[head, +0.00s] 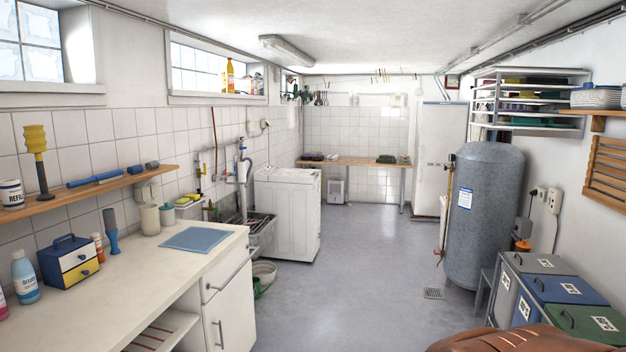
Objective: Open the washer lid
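The washer (289,216) is a white, boxy machine standing on the floor left of the middle in the head view, some way ahead. It stands by the left wall, beyond the counter and the sink. Its lid (287,175) is on top and looks shut, lying flat. The lid's edge and any handle are too small to make out. My gripper is not in view.
A white counter (140,275) fills the lower left, with a grey sink basin (262,234) beyond it. A grey tank (484,220) and bins (570,290) stand right. The middle floor (360,270) is clear.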

